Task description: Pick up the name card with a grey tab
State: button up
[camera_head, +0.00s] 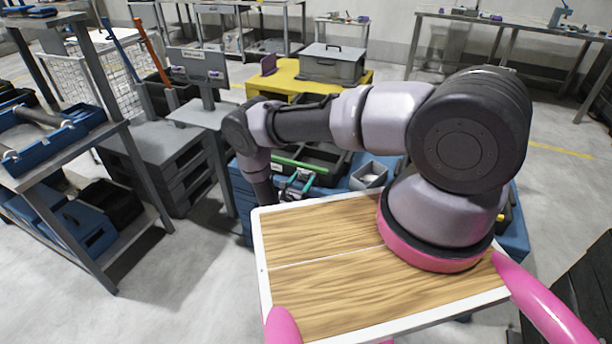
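I cannot make out a name card with a grey tab in this view. My arm reaches left over the blue cart (520,235), and its wrist points down at the cart's left side. The fingers of my gripper are hidden below the wrist, behind the edge of my wood-topped base. I cannot see whether they hold anything.
On the cart are a dark tray (325,160), a teal-and-black item (298,182) and a small grey box (369,175). A yellow table (285,82) with a grey case (332,64) stands behind. A shelf bench (75,150) stands left. Floor at lower left is clear.

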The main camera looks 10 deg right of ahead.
grip_shut()
